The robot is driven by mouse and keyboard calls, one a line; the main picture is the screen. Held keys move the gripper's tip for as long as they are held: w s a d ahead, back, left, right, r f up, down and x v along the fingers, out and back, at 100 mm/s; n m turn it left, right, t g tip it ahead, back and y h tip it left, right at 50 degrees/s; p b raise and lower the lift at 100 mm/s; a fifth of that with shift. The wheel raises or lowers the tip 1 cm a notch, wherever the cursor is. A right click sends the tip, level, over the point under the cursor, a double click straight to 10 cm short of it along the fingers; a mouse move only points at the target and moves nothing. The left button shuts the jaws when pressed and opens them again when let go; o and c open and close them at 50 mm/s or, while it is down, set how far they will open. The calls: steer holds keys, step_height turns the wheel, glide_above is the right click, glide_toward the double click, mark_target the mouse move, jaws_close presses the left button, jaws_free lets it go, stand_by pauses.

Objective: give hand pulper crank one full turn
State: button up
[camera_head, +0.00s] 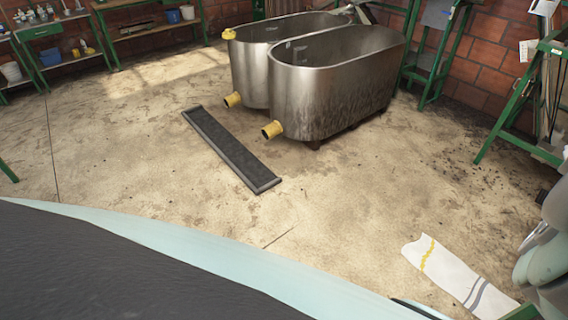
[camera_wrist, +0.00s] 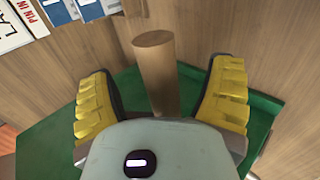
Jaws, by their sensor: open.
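In the wrist view, a brown wooden cylinder (camera_wrist: 155,72) that looks like the crank's handle stands between the two yellow-padded fingers of my gripper (camera_wrist: 163,88). The fingers are wide apart, with a visible gap on each side of the wood. The lower end of the cylinder is hidden behind my gripper's body. The rest of the crank and the pulper body cannot be made out in either view. My gripper does not show clearly in the head view.
In the wrist view, a green surface (camera_wrist: 50,135) lies behind my gripper, with labelled cards (camera_wrist: 62,10) at upper left.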

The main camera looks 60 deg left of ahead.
steer(key=p+v, duration=0.6)
steer(key=p, duration=0.2)
steer(key=shift+a+r, duration=0.2)
steer(key=shift+a, duration=0.05)
stand_by(0.5)
